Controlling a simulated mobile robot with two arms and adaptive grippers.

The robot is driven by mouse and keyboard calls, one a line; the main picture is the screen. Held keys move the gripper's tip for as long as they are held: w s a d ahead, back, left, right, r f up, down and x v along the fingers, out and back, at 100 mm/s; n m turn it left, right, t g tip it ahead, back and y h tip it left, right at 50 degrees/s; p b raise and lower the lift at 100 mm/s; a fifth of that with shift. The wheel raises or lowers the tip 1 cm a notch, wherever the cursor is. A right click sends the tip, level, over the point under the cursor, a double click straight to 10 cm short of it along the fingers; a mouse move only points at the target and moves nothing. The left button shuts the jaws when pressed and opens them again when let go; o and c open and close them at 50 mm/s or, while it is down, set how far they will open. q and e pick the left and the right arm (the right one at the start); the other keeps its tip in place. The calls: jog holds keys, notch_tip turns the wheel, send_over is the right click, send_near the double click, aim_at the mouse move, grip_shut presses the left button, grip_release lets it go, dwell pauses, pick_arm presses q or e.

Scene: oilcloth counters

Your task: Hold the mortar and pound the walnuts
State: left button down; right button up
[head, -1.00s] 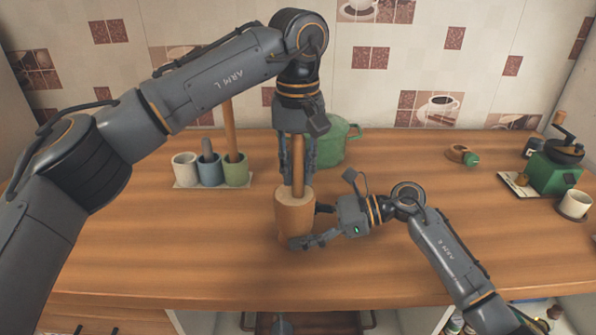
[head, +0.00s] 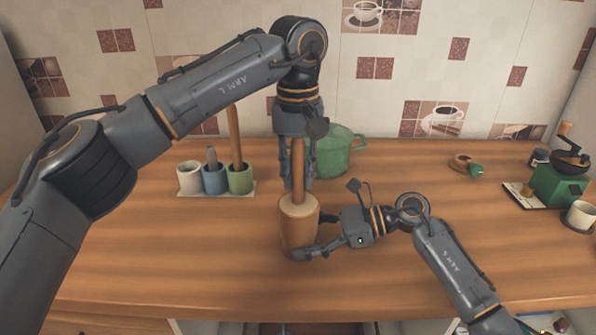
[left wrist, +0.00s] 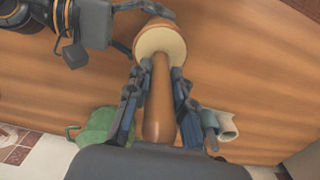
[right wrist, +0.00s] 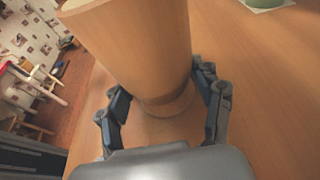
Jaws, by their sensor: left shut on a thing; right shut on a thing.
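The wooden mortar (head: 298,230) stands upright on the counter in the middle of the head view. My right gripper (head: 314,236) is shut around its lower part from the right; the right wrist view shows the mortar (right wrist: 135,45) between both fingers. My left gripper (head: 299,180) is above the mortar, pointing down and shut on the wooden pestle (head: 297,172). In the left wrist view the pestle (left wrist: 158,105) runs between the fingers to the mortar's pale top (left wrist: 160,40). The pestle's lower end is at the mouth or inside it. No walnuts can be seen.
A green pot (head: 338,152) stands close behind my left gripper. White, blue and green cups (head: 240,179) stand on a mat at the left, one holding a tall wooden rod. A green grinder (head: 558,186) and white cup (head: 581,216) are far right. The front left counter is clear.

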pick_arm(q)
jog(key=shift+f, duration=0.2)
jog(key=shift+f, duration=1.05)
jog(key=shift+r, duration=0.15)
jog(key=shift+r, duration=0.9)
jog(key=shift+r, duration=5.3)
